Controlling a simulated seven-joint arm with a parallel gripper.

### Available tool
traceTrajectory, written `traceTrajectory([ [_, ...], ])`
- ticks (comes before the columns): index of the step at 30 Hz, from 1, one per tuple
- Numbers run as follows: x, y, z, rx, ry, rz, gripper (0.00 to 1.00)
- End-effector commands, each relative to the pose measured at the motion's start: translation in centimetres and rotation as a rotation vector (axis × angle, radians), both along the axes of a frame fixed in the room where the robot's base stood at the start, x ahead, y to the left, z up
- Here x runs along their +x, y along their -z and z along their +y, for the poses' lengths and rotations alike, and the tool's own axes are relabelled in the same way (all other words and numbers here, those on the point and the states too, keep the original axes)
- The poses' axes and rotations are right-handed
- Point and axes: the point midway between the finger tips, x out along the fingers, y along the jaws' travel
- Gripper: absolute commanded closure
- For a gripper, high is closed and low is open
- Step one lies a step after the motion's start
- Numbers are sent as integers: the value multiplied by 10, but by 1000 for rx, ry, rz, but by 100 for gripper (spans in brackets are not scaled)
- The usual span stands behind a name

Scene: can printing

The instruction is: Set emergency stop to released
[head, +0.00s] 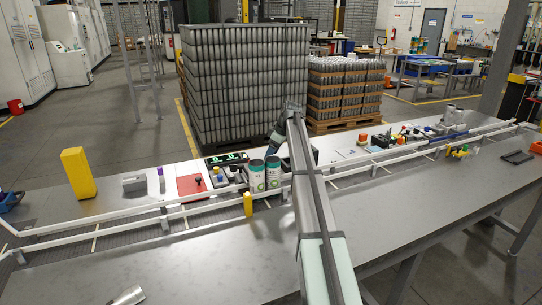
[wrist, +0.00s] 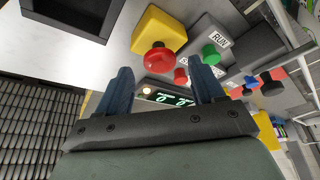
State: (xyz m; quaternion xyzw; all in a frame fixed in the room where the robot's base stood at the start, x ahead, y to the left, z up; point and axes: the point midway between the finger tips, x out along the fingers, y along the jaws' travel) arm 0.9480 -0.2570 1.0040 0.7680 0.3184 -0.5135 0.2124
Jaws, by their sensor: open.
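The emergency stop is a red mushroom button (wrist: 158,58) on a yellow box (wrist: 160,28), seen in the upper middle of the wrist view. My gripper (wrist: 164,84) is open, its two dark blue fingers apart and nothing between them. The button appears just above the gap between the fingertips in that picture, apart from both. Whether the button is pressed in or popped out I cannot tell. In the head view my arm covers this part of the bench, and I cannot make out the emergency stop there.
In the wrist view a green button (wrist: 210,54) beside a RUN label and a lit green display (wrist: 172,98) are close by. In the head view, two printed cans (head: 257,176) stand left of my arm, near a white rail (head: 120,214). The front bench (head: 420,205) is largely clear.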

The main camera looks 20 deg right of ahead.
Motion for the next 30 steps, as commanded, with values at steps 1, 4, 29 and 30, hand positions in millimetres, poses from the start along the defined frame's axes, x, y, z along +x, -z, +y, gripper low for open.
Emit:
traceTrajectory([
  [1,1,5,1,0,0,0,32],
  [4,3,11,3,-1,0,-1,32],
  [29,5,15,4,-1,0,-1,73],
  [30,5,15,4,-1,0,-1,77],
])
